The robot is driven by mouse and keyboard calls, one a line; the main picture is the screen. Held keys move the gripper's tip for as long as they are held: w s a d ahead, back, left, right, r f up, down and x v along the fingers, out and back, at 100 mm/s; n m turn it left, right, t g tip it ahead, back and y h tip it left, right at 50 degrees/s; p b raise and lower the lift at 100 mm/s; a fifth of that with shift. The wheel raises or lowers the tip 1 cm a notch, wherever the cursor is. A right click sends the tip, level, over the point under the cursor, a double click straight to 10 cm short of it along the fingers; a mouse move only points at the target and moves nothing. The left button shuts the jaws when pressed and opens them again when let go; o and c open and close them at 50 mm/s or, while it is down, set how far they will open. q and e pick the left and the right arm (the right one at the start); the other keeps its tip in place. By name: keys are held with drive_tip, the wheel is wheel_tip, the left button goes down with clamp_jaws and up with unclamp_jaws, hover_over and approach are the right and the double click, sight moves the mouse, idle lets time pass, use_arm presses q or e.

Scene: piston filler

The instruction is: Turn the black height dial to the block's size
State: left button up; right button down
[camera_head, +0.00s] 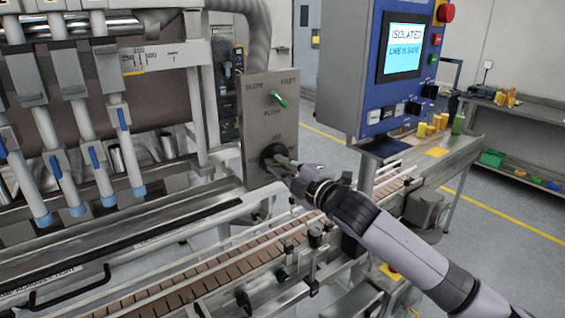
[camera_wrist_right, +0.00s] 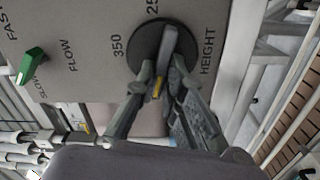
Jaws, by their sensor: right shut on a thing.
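The black height dial (camera_head: 269,153) is on the lower part of a grey metal panel (camera_head: 258,118). In the right wrist view the dial (camera_wrist_right: 139,58) is a black disc with a raised grip bar, with "350", a partly cut-off "25" and "HEIGHT" printed around it. My right gripper (camera_head: 287,163) reaches in from the right and is shut on the dial's bar. In the right wrist view its fingers (camera_wrist_right: 168,82) straddle the bar and hide part of the disc. No loose block can be made out. My left gripper is not in view.
A green flow knob (camera_head: 278,99) is above the dial. A bar marked 250, 350 and 500 (camera_head: 160,55) has a yellow outline near its left end. A blue control box (camera_head: 360,75) stands right of the panel. A slatted conveyor (camera_head: 200,274) runs below.

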drive_tip(key=shift+f+n, duration=0.15)
drive_tip(key=shift+n, duration=0.35)
drive_tip(key=c, duration=1.7)
unclamp_jaws()
drive_tip(key=v, duration=1.2)
